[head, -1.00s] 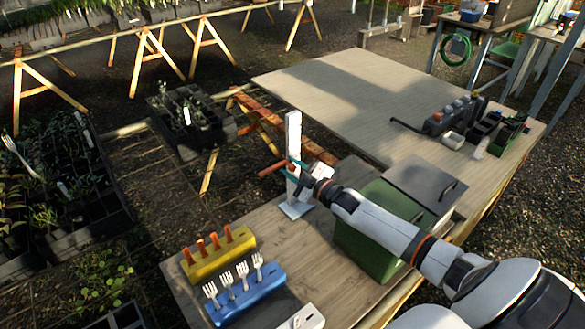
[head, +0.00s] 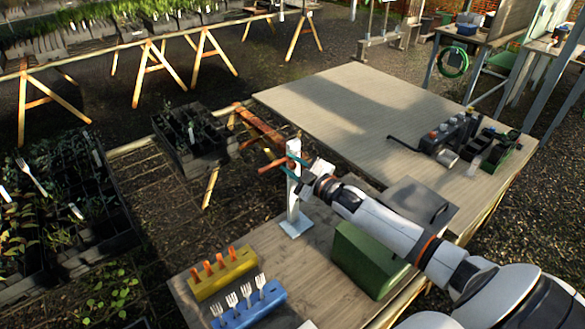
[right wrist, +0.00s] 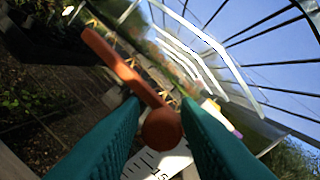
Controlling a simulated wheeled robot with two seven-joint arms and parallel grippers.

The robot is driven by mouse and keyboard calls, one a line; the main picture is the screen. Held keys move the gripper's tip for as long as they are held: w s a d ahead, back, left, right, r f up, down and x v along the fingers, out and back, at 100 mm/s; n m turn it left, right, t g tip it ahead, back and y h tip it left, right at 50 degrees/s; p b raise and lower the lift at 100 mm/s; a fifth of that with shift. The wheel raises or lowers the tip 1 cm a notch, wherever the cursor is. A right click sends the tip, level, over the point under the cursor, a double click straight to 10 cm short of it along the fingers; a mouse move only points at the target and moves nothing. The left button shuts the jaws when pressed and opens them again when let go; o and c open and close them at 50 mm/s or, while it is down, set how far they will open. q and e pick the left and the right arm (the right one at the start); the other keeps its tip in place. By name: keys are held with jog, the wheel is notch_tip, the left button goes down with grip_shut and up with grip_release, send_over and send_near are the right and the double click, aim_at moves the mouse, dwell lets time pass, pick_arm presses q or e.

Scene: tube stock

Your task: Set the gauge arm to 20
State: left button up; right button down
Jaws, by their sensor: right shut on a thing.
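The gauge is a white upright post (head: 293,203) on a square pale base (head: 296,229), standing on the wooden table. Its orange gauge arm (head: 268,167) sticks out to the left, in the upper part of the post. My right gripper (head: 290,165) is at the post, with its teal fingers shut on the gauge arm. In the right wrist view, the orange arm (right wrist: 125,72) ends in a round knob (right wrist: 161,129) between the teal fingers. A bit of the white scale (right wrist: 150,162) shows below, with a mark that looks like 15; the exact reading is unclear. My left gripper is not in view.
A yellow rack (head: 222,274) and a blue rack with forks (head: 254,305) stand at the front left of the table. A green box (head: 367,262) stands beneath my right arm. The far tabletop (head: 350,110) is mostly clear.

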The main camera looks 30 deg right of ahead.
jog(key=shift+f, duration=0.1)
jog(key=c, duration=1.3)
grip_release()
jog(key=shift+s+d+b, duration=0.35)
jog(key=shift+s+b, duration=0.05)
jog(key=shift+s, duration=1.55)
jog(key=shift+s+d+b, duration=0.4)
jog(key=shift+s, duration=1.6)
jog(key=shift+s+d+b, duration=0.35)
jog(key=shift+s+b, duration=0.05)
jog(key=shift+s, duration=1.55)
